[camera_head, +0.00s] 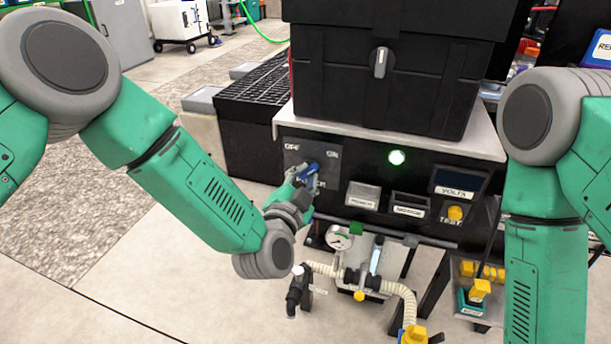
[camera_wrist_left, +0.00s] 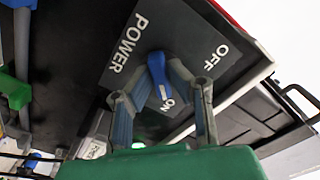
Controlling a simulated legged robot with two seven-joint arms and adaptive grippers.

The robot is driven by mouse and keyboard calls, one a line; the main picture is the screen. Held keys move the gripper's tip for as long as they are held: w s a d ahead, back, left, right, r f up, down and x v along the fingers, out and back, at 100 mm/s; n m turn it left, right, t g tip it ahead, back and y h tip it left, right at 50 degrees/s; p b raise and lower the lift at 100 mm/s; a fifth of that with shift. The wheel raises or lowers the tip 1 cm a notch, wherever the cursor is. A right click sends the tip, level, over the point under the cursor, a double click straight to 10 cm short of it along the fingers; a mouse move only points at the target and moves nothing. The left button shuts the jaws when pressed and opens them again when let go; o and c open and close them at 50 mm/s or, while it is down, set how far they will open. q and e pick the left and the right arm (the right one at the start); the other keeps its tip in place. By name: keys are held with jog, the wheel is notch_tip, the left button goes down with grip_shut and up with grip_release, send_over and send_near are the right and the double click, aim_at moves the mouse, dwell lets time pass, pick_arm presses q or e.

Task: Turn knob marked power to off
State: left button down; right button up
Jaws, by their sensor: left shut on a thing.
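The blue power knob (camera_head: 309,169) sits on a dark plate (camera_head: 327,155) marked OFF at the left and ON at the right, on the front of the black panel. My left gripper (camera_head: 303,178) is at the knob, its fingers partly hiding it. In the left wrist view the knob (camera_wrist_left: 157,72) lies between the two fingertips of my left gripper (camera_wrist_left: 158,80), which is shut on it. Its white mark points to the word ON; OFF and POWER are also readable. My right arm shows at the right, but its gripper is out of view.
A green lamp (camera_head: 397,157) is lit on the panel. Right of the knob are labelled switches, a VOLTS display (camera_head: 459,184) and a yellow TEST button (camera_head: 455,213). A black tote (camera_head: 390,85) stands above. A gauge (camera_head: 339,237) and hoses are below. The floor at left is clear.

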pick_arm(q)
jog(key=shift+d, duration=0.1)
jog(key=n+p, duration=0.2)
jog(key=n, duration=0.3)
jog(key=shift+s+p, duration=0.1)
jog(key=shift+p, duration=0.25)
jog(key=n+p, duration=0.2)
jog(key=n, duration=0.3)
jog(key=shift+f, duration=0.1)
jog(key=shift+d+n+p, duration=0.1)
jog(key=shift+n+p, duration=0.35)
jog(key=shift+n, duration=3.35)
jog(key=shift+f, duration=0.1)
jog(key=c, duration=1.5)
grip_release()
jog(key=shift+c, duration=0.2)
